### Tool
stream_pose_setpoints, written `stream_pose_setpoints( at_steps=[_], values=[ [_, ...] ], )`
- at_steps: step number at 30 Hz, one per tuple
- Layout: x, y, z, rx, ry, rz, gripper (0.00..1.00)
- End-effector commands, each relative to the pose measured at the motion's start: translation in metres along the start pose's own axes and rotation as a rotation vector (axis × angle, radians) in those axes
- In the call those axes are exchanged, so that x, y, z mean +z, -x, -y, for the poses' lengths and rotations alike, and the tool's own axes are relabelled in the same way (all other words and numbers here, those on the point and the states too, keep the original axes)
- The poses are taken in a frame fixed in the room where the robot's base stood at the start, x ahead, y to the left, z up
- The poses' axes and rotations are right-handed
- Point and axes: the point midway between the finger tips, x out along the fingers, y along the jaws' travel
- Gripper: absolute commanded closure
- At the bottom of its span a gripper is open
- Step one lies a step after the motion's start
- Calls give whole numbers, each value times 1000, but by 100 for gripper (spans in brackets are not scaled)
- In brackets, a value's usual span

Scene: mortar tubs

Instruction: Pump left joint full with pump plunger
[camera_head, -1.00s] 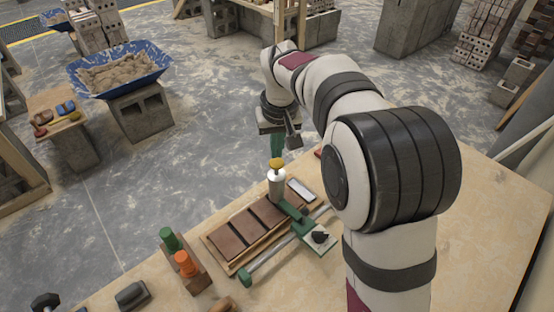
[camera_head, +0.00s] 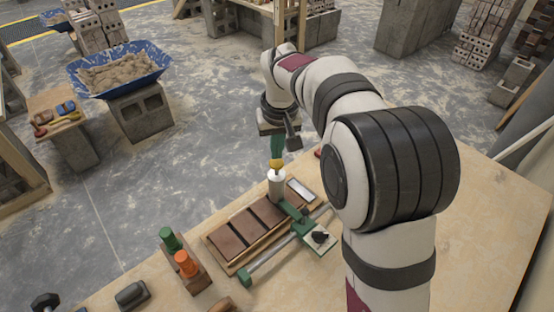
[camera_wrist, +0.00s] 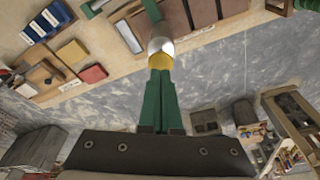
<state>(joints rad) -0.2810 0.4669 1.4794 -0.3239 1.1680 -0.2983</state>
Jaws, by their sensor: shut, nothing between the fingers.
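The pump has a white cylinder (camera_head: 276,184) with a yellow plunger top (camera_head: 276,165), and stands upright over the far end of the brick board. The board holds brown brick slabs (camera_head: 247,226) with dark joints between them. How full the left joint is cannot be made out. My gripper (camera_head: 277,157) is shut and empty, pointing down with its green fingertips at the yellow plunger top. In the wrist view the shut green fingers (camera_wrist: 160,80) line up with the yellow top (camera_wrist: 160,60); whether they touch it is unclear.
A green-ended rod (camera_head: 285,245) and a green bracket (camera_head: 297,216) lie along the board's near side. Green and orange pegs (camera_head: 185,263) stand in a block to the left. A blue mortar tub (camera_head: 120,70) sits on a concrete block beyond the table. Bare tabletop lies at right.

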Motion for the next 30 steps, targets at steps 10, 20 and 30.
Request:
stream_pose_setpoints(
  at_steps=[10, 20, 30],
  values=[
    [2, -12, 0, 0, 0, 0, 100],
    [4, -19, 0, 0, -1, 0, 100],
    [2, -8, 0, 0, 0, 1, 100]
  ],
)
